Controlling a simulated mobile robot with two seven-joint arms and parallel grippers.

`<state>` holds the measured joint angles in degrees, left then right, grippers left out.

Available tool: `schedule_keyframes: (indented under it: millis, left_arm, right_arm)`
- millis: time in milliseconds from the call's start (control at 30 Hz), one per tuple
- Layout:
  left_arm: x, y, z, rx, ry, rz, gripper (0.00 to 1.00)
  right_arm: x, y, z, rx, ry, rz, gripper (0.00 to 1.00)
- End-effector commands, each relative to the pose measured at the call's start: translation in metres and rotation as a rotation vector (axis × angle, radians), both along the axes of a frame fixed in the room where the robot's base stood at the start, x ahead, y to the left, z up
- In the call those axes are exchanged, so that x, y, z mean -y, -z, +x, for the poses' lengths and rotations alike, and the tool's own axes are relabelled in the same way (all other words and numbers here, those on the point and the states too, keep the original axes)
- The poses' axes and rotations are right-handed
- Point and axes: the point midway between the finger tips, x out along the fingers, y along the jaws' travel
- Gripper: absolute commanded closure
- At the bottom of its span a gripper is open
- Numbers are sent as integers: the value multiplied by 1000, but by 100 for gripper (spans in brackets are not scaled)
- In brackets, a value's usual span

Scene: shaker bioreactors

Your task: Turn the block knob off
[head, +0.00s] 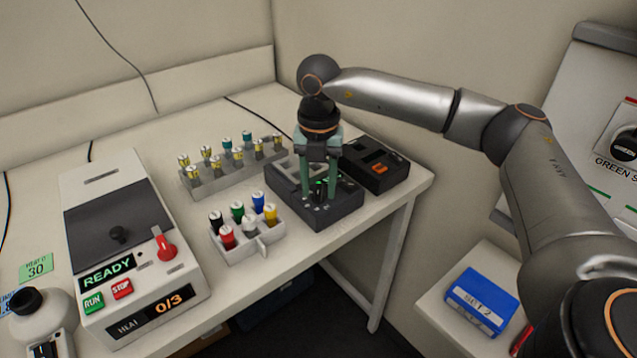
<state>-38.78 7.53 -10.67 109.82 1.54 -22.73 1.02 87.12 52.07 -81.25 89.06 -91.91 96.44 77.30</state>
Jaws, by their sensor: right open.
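A dark grey block unit (326,213) stands near the right end of the white bench, with a sloped front panel carrying small markings. My right gripper (319,190) comes down over it from above, pointing downward. Its two green fingers are open, one on each side of a small dark knob at the front panel. The knob is mostly hidden between the fingers, so I cannot tell its setting or whether the fingers touch it. My left gripper is not in view.
A tube rack (232,168) and a white holder with coloured-cap tubes (262,240) stand left of the block. A black device with an orange switch (372,166) sits close on its right. A white machine reading READY (150,215) stands farther left.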

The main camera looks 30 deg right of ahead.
Motion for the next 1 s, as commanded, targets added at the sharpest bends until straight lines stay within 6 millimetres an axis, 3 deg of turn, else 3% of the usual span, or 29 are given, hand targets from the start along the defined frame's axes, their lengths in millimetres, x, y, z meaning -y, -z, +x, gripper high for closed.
schedule_keyframes:
  millis: [67,467,1000]
  left_arm:
    - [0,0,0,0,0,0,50]
    - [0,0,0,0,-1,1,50]
    - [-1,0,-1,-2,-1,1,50]
  right_arm:
    - [0,0,0,0,0,0,56]
    - [0,0,0,-1,0,1,100]
    - [0,-1,0,-1,-13,1,100]
